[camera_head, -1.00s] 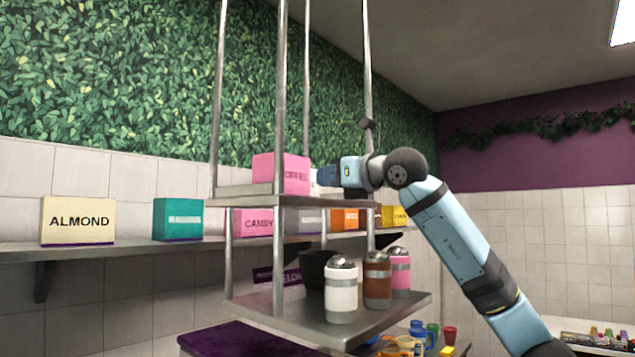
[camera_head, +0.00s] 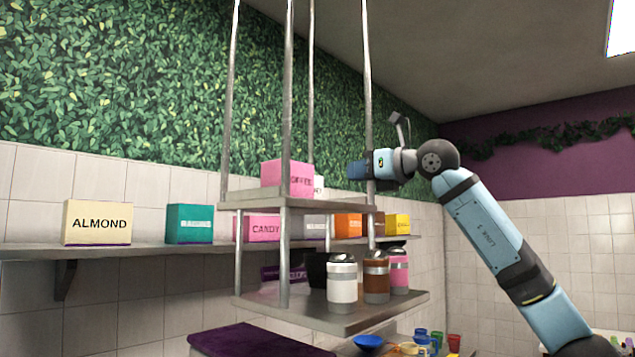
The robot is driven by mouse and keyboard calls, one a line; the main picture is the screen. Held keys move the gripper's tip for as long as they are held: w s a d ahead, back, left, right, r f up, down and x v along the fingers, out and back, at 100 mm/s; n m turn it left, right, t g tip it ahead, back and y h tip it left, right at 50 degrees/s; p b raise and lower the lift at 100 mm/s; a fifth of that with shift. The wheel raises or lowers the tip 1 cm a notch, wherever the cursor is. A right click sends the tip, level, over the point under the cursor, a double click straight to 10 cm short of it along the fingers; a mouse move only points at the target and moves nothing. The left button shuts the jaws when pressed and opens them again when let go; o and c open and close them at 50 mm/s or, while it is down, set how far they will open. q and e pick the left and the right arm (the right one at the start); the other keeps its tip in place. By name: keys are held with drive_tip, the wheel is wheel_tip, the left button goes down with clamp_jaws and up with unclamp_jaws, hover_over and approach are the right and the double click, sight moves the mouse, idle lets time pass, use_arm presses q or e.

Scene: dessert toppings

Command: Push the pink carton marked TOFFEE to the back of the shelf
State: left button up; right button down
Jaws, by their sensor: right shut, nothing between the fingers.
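The pink carton (camera_head: 272,178) stands upright on the upper board (camera_head: 335,206) of a hanging metal rack. A rack post crosses its front and hides the start of its label; the letters that show fit TOFFEE. A small white item (camera_head: 318,186) shows just behind its right side. My right gripper (camera_head: 352,170) is to the right of the carton, near the board's right end, apart from the carton by a clear gap. It is shut and empty. My left gripper is not in view.
Rack posts (camera_head: 367,95) stand around the board. On the lower board stand white (camera_head: 341,283), brown (camera_head: 376,278) and pink (camera_head: 398,272) shakers. The wall shelf behind holds ALMOND (camera_head: 97,222), teal (camera_head: 189,223), CANDY (camera_head: 262,228) and other boxes.

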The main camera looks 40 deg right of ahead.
drive_tip(key=p, duration=0.5)
approach(299, 174)
drive_tip(key=w, duration=0.4)
drive_tip(key=w+a, duration=0.1)
drive_tip(key=w, duration=0.1)
drive_tip(key=shift+w+r, duration=0.1)
drive_tip(key=shift+w, duration=0.05)
drive_tip(key=shift+w+a, duration=0.1)
drive_tip(key=shift+w, duration=0.5)
